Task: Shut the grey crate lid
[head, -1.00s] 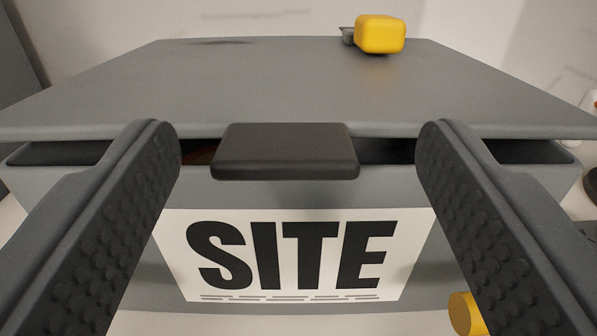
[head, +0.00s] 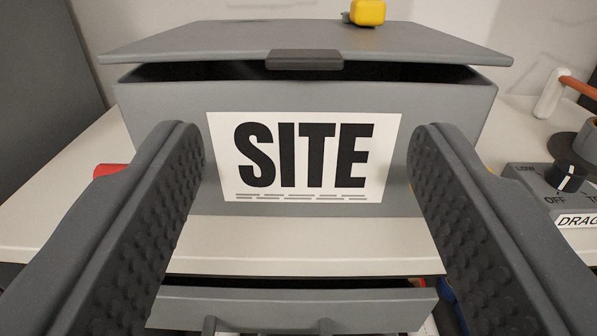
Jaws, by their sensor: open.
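The grey crate (head: 455,125) stands on the white bench top, with a white SITE label on its front. Its grey lid (head: 200,45) is slightly raised at the front, and a dark gap shows between lid and rim. A black handle tab (head: 305,60) sits at the middle of the lid's front edge. My gripper (head: 308,150) is open and empty, its fingers spread in front of the crate's face, below the lid edge. It appears apart from the crate. The crate's inside is too dark to make out.
A yellow object (head: 367,12) shows at the lid's back. A control box with a knob (head: 566,177) stands at right. A partly open grey drawer (head: 290,306) juts out below the bench. A red object (head: 110,169) shows at left.

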